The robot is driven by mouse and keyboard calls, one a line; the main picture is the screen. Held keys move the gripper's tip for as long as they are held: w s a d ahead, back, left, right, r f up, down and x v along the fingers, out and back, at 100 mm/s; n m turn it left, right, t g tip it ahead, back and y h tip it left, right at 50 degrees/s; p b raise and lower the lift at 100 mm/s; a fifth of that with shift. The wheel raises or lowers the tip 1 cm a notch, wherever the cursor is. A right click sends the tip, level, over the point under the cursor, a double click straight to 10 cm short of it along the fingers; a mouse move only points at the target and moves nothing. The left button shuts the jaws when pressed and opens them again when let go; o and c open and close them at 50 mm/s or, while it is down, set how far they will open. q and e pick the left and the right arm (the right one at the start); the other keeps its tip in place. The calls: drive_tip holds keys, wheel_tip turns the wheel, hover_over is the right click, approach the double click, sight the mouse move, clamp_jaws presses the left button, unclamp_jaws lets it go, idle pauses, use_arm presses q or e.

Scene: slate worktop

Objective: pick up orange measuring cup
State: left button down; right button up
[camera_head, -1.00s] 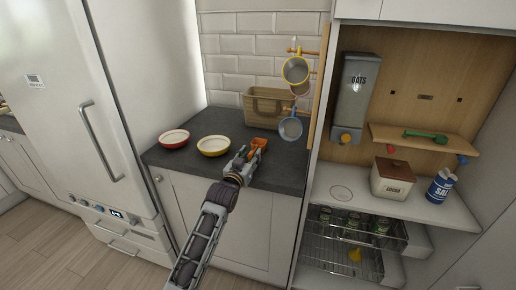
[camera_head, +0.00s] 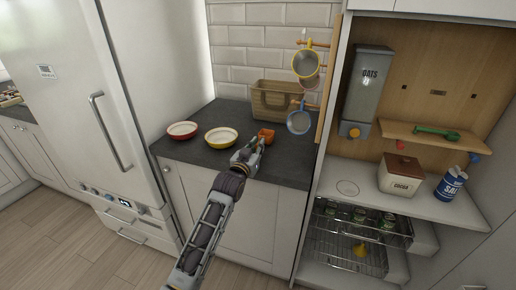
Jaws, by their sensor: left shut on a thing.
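The orange measuring cup (camera_head: 266,135) is at the right part of the slate worktop (camera_head: 190,152), in front of the basket. My left gripper (camera_head: 258,145) is shut on the orange measuring cup. The gripper partly hides the cup's near side and handle. I cannot tell whether the cup still touches the worktop. My right gripper is not in view.
A red bowl (camera_head: 182,129) and a yellow bowl (camera_head: 221,137) stand left of the gripper. A tan basket (camera_head: 272,99) stands behind. Strainers hang on the right, the lower one blue (camera_head: 299,122). The cupboard (camera_head: 325,150) rises close to the right.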

use_arm(q)
wheel_tip(320, 180, up, 9)
drive_tip(key=shift+f+p, duration=0.2)
drive_tip(key=shift+p, duration=0.35)
wheel_tip(320, 180, up, 8)
drive_tip(key=shift+r+p, duration=0.2)
drive_tip(key=shift+p, duration=0.25)
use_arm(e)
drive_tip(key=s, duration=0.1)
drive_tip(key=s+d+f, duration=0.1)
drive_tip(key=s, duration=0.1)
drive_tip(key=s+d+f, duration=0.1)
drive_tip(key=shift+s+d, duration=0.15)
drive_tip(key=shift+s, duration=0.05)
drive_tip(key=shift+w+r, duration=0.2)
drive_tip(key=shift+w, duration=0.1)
